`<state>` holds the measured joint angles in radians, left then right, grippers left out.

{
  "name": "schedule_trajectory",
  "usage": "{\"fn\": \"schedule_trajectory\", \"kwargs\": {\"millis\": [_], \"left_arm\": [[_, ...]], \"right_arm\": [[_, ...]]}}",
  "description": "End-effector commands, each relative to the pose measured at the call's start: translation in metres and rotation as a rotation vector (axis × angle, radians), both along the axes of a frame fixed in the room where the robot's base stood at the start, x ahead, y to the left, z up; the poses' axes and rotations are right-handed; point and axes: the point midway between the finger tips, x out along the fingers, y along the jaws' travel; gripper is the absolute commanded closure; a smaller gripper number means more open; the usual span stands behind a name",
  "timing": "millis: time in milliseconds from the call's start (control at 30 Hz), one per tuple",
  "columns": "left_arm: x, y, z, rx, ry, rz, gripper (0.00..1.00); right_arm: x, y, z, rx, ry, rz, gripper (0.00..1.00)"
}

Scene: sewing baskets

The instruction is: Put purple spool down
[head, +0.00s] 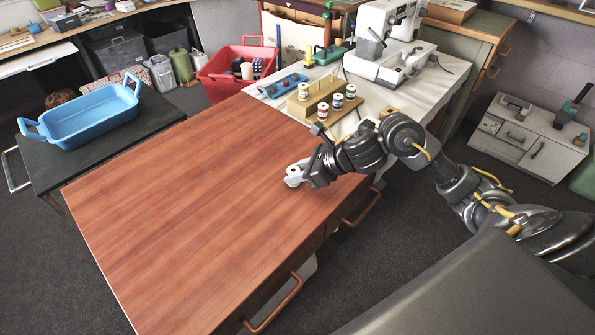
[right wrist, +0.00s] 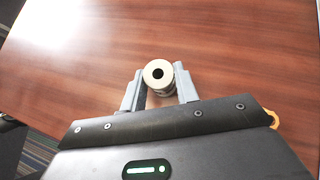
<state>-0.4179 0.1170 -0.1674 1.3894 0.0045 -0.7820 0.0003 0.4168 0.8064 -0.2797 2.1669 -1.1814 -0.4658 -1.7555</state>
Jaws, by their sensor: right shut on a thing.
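A spool (head: 292,178) with a pale round end is held at the tips of my right gripper (head: 300,172), over the right part of the wooden table (head: 180,210). In the right wrist view the spool (right wrist: 158,74) stands upright between the two fingers of my right gripper (right wrist: 160,90). Its dark centre hole faces the camera. Its thread is mostly hidden, and I cannot make out a purple colour. The spool is at or very close to the tabletop; I cannot tell if it touches. My left gripper is not in view.
A wooden spool stand (head: 318,97) with several spools is on the white table behind, near a sewing machine (head: 390,45). A red basket (head: 225,82) and a blue basket (head: 85,115) stand further back and left. The wooden tabletop is otherwise clear.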

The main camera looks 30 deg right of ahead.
Motion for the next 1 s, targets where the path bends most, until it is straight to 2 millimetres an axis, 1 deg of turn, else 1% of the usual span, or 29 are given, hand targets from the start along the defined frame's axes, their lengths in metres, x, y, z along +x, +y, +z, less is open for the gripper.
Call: {"fn": "schedule_trajectory", "kwargs": {"millis": [167, 200, 333, 700, 733, 800, 1000], "left_arm": [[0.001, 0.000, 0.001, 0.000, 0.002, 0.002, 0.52], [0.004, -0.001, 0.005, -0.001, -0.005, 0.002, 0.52], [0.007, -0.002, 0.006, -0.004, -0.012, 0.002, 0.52], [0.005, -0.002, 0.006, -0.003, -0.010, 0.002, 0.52], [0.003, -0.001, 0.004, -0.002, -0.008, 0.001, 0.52], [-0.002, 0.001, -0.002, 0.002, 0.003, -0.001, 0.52], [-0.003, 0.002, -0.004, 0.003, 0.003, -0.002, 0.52]], "right_arm": [[0.000, 0.000, -0.002, 0.000, 0.000, 0.000, 1.00], [0.000, 0.000, -0.001, 0.000, 0.000, 0.000, 0.65], [0.000, 0.000, -0.001, 0.000, 0.000, 0.000, 0.48], [0.000, 0.000, 0.001, 0.000, 0.000, 0.000, 0.48], [0.000, 0.000, 0.002, 0.000, 0.000, 0.000, 0.48], [-0.007, -0.008, 0.008, -0.005, -0.003, 0.001, 0.48], [-0.032, -0.031, 0.034, -0.008, -0.003, 0.000, 0.48]]}}
